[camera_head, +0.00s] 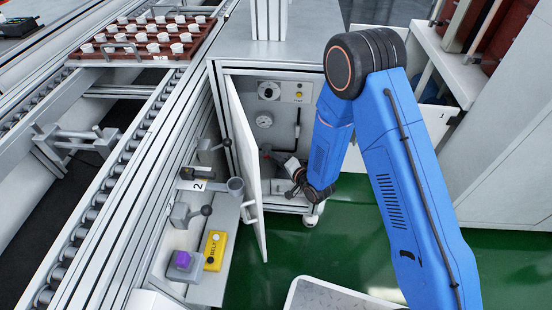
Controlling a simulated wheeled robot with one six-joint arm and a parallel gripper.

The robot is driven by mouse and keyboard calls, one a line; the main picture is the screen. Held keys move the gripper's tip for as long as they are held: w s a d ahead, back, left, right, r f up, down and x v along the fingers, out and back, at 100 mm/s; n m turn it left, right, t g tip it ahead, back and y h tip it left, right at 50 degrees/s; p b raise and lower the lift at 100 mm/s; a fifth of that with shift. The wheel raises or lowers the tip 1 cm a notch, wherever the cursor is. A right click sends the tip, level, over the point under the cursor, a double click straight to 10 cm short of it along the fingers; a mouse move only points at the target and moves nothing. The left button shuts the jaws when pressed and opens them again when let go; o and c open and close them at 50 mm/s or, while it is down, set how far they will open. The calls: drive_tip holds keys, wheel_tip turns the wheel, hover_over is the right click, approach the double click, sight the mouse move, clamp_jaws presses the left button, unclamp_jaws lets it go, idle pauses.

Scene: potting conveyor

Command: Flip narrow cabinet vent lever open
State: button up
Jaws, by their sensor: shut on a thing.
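The narrow cabinet (226,120) stands open below the grey top, its white door (243,165) swung out to the left. My gripper (274,157) reaches inside, low in the cabinet, and points to the left. It is shut on what looks like the vent lever (265,153), whose small reddish end shows at the fingertips. The rest of the lever and its mount are too small and partly hidden by my gripper, so I cannot tell the lever's angle.
Inside the cabinet are a round dial (264,121) and a switch panel (270,91). The open door's edge is left of my arm. A yellow button box (215,250) and levers line the conveyor (100,195). A red-brown tray (150,40) holds several white cups. Green floor (340,235) is clear.

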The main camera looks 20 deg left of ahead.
clamp_jaws()
drive_tip(key=shift+r, duration=0.1)
drive_tip(key=shift+s+a+r+n+h, duration=0.15)
drive_tip(key=shift+a+r+n+h, duration=0.5)
drive_tip(key=shift+h, duration=0.6)
drive_tip(key=shift+s+a+r+n+h, duration=0.1)
drive_tip(key=shift+a+r+n+h, duration=0.25)
drive_tip(key=shift+n+h, duration=0.75)
drive_tip(key=shift+s+a+r+n+h, duration=0.15)
drive_tip(key=shift+a+r+n+h, duration=0.35)
drive_tip(key=shift+h, duration=0.95)
drive_tip(key=shift+a+f+n, duration=0.1)
drive_tip(key=shift+a+n, duration=0.1)
drive_tip(key=shift+n, duration=0.05)
drive_tip(key=o, duration=0.7)
unclamp_jaws()
drive_tip(key=shift+c, duration=0.2)
